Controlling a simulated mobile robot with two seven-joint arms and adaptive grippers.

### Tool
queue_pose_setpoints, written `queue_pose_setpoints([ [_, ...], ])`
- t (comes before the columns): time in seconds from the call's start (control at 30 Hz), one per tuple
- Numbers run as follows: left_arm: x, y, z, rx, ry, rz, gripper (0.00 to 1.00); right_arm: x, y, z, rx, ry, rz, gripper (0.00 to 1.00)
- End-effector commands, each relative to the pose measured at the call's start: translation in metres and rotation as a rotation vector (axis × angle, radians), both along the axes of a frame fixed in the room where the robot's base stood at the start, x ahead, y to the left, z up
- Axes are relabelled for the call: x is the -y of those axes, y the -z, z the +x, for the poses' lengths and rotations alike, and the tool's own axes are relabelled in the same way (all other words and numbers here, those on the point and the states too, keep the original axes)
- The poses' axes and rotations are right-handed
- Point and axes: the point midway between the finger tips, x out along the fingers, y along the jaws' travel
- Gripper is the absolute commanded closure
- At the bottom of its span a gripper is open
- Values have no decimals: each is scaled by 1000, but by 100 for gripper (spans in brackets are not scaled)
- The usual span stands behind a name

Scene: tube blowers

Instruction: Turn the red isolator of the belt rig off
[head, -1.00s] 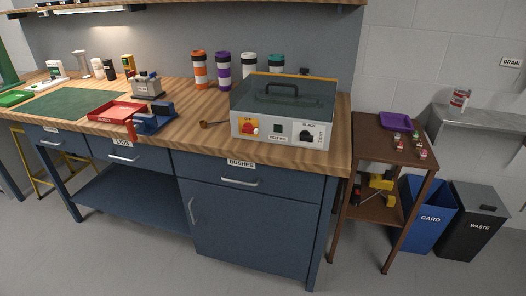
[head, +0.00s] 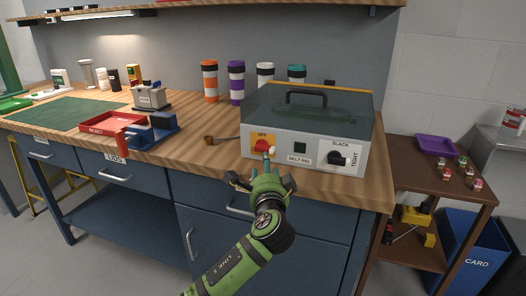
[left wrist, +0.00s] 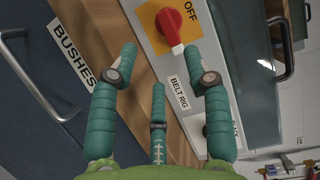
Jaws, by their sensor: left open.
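The belt rig (head: 345,117) is a grey box with a dark clear lid on the bench. Its red isolator (head: 261,145) sits on an orange plate marked OFF at the left of the front panel. In the left wrist view the isolator (left wrist: 168,26) has its grip pointing down the picture, sideways to the OFF label, not at it. My right gripper is not in view.
A black SLACK/TIGHT knob (head: 338,158) is on the panel's right. A red tray (head: 112,123) and several cups stand further left and behind. A brown side table (head: 412,160) stands right.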

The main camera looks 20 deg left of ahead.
Motion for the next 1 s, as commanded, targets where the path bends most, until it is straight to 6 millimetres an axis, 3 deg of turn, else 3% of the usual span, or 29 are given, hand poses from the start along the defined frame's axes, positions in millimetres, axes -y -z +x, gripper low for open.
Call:
queue_pose_setpoints([
  [0.17, -4, -3, 10, 4, -2, 6, 51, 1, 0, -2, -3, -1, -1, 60],
  [0.53, -21, -2, 57, 3, -1, 2, 51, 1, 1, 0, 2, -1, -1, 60],
  [0.97, -24, -1, 66, 3, 1, 1, 51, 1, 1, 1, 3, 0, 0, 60],
  [1.0, -24, -1, 66, 3, 1, 1, 67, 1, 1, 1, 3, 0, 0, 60],
])
